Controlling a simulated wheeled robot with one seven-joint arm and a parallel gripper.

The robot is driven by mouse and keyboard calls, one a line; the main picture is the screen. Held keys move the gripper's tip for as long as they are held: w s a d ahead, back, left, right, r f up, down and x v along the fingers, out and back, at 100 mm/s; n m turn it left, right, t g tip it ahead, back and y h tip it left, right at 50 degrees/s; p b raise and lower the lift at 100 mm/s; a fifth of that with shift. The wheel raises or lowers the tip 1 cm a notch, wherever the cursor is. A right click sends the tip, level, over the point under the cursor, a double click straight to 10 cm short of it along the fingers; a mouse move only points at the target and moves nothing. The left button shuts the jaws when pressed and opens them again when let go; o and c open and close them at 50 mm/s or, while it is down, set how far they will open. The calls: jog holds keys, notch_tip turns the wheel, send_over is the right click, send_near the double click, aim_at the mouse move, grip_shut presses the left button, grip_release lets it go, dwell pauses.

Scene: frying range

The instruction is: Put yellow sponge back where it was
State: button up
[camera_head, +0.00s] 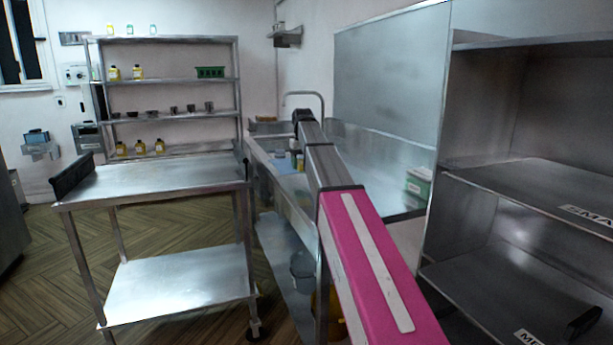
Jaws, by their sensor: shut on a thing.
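My arm reaches from the lower right over the sink counter (283,190), and its dark far end is above the basin. My gripper's fingers do not show; they are hidden behind the arm or too small to make out. I cannot pick out the yellow sponge for certain. Small items stand in the basin just left of my arm: a bluish one (280,161) and a small yellowish-green one (299,162). They are too small to identify.
A steel table (150,180) with a lower shelf stands at the left. Behind it, a steel rack (165,80) holds yellow bottles, dark cups and a green crate (210,72). Tall steel shelves (540,185) are close on the right. A green-and-white box (418,184) sits beside the sink.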

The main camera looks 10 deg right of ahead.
aim_at(306, 182)
jog(key=shift+d+f, duration=0.4)
jog(key=shift+d, duration=0.3)
jog(key=shift+f, duration=2)
jog(key=shift+f, duration=0.15)
jog(key=o, duration=0.9)
notch_tip(306, 182, up, 12)
jog(key=shift+r, duration=0.15)
